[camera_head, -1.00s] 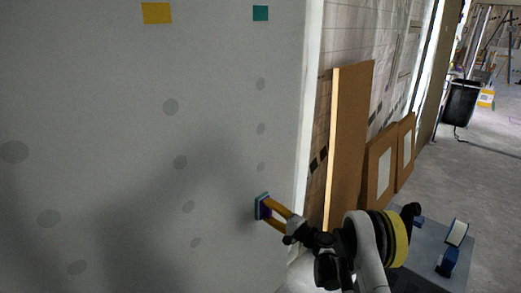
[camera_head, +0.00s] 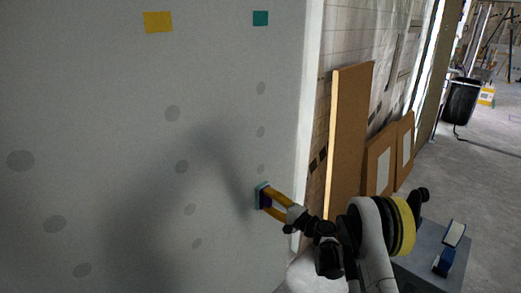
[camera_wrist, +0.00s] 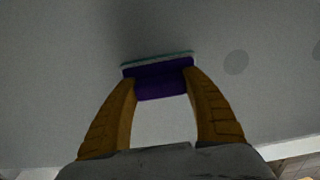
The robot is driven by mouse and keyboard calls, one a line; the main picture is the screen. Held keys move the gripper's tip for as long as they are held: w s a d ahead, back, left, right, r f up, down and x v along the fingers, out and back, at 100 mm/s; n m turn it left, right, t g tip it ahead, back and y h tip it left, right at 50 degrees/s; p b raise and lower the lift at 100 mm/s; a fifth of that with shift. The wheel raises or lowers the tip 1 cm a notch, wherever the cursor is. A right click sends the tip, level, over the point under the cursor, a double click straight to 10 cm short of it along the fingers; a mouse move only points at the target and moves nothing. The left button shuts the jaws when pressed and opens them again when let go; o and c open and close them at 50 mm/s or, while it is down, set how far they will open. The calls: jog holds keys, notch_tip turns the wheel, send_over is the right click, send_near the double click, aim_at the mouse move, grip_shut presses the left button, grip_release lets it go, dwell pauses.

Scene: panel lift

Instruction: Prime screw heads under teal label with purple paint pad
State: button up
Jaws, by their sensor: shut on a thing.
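The purple paint pad (camera_head: 265,200) has a pale teal front face. It also shows in the wrist view (camera_wrist: 160,82). My gripper (camera_head: 272,199) is shut on it with two orange-yellow fingers, and the pad faces the grey panel (camera_head: 90,100). I cannot tell whether it touches. The teal label (camera_head: 260,18) is high on the panel near its right edge. Below it run grey round screw-head spots: an upper one (camera_head: 261,88), a middle one (camera_head: 260,131) and a lower one (camera_head: 261,168), just above the pad. The wrist view shows a spot (camera_wrist: 236,62) right of the pad.
A yellow label (camera_head: 158,22) heads another column of spots (camera_head: 172,113); more spots (camera_head: 20,160) lie at far left. Brown boards (camera_head: 349,140) lean beyond the panel's right edge. A grey box (camera_head: 432,262) with blue-and-white pads stands lower right. A black bin (camera_head: 461,101) is behind.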

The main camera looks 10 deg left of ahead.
jog(key=shift+r+p, duration=5)
jog(key=shift+r, duration=6.35)
jog(key=shift+r+p, duration=5.65)
jog(key=shift+r, duration=5.65)
jog(key=shift+f, duration=0.1)
jog(key=shift+s+d, duration=0.1)
jog(key=shift+d, duration=0.05)
jog(key=b+v, duration=0.1)
jog(key=v, duration=0.5)
jog(key=shift+s+d, duration=0.15)
jog(key=shift+d, duration=0.05)
